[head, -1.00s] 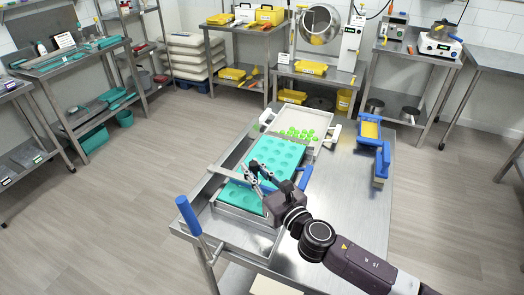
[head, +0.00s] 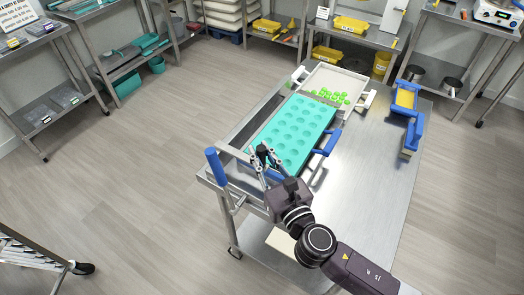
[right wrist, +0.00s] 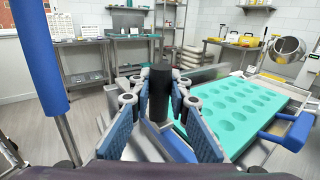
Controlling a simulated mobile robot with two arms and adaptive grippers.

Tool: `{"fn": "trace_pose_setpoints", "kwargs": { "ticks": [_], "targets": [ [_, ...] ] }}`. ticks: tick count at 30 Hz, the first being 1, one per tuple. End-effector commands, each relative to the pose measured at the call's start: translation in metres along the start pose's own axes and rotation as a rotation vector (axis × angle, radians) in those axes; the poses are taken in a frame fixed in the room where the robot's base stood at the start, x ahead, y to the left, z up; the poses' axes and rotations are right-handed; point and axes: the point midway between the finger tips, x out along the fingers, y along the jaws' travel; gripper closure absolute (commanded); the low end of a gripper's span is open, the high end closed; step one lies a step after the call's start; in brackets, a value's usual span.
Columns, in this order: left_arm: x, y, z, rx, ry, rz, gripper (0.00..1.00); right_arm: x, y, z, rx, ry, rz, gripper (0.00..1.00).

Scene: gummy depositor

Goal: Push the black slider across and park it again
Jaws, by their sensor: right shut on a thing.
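The black slider shows as an upright black cylinder (right wrist: 158,95) between my right gripper's fingers in the right wrist view. In the head view its dark top (head: 262,150) shows at the near end of the teal mould. My right gripper (head: 265,162) is shut on it; the blue-padded fingers (right wrist: 160,110) flank it in the right wrist view. The teal mould (head: 293,133), with rows of round cavities, lies in the metal frame beyond the gripper. It also shows right of the gripper in the right wrist view (right wrist: 235,108). My left gripper is not in view.
A white tray with green pieces (head: 335,80) stands at the frame's far end. A blue upright handle (head: 214,165) rises at the near left corner. A blue side handle (head: 327,142) is right of the mould. A blue-and-yellow device (head: 407,110) stands farther right; the tabletop (head: 365,180) between is clear.

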Motion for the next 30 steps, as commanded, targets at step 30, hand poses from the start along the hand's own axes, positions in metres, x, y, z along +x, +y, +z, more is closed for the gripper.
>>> {"fn": "trace_pose_setpoints", "kwargs": {
  "ticks": [30],
  "targets": [
    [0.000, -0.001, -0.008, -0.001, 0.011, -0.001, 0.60, -0.089, 0.003, -0.004, 0.001, 0.009, 0.006, 0.65]
  ]
}}
